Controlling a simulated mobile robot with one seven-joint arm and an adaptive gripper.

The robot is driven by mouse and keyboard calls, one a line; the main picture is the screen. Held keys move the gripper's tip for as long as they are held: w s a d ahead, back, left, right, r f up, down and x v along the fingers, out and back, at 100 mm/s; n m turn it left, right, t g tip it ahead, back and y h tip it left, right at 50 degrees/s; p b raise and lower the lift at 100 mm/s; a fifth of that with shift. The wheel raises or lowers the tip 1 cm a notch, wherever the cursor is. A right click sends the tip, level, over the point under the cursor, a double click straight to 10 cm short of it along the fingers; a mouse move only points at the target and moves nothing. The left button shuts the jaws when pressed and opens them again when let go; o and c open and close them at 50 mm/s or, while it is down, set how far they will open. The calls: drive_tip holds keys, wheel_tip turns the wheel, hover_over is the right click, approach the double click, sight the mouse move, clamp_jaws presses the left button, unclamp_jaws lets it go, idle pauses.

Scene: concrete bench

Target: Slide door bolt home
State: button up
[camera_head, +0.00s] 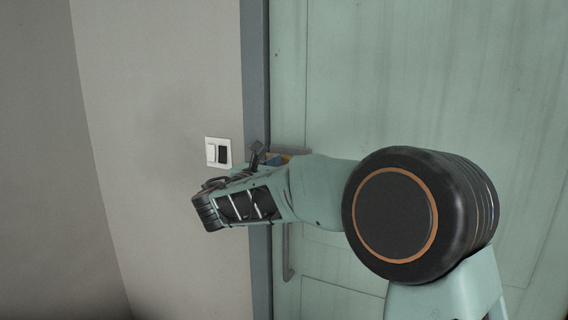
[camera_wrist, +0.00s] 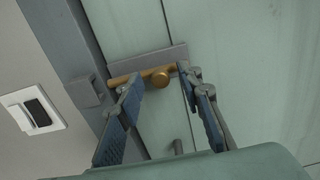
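The brass door bolt (camera_wrist: 121,79) lies across the grey mounting plate (camera_wrist: 152,61) on the green door in the wrist view, with a round knob (camera_wrist: 161,77) near its right part. Its left end is close to the grey keeper (camera_wrist: 84,91) on the door frame; whether it enters the keeper I cannot tell. My gripper (camera_wrist: 159,72) is open, with one blue-padded finger left of the knob and the other right of it. Contact with the knob is not clear. In the head view my gripper (camera_head: 272,158) is at the door edge, and my arm mostly hides the bolt.
A light switch (camera_head: 218,153) is on the wall left of the frame; it also shows in the wrist view (camera_wrist: 34,111). The grey door frame (camera_head: 256,70) stands between wall and door (camera_head: 420,70). A vertical door handle (camera_head: 287,255) is below my arm.

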clamp_jaws()
drive_tip(key=shift+a, duration=0.1)
drive_tip(key=a, duration=0.2)
drive_tip(key=w+a, duration=0.1)
drive_tip(key=shift+w+a+p, duration=0.2)
drive_tip(key=shift+a+p, duration=0.15)
unclamp_jaws()
drive_tip(key=v, duration=1.2)
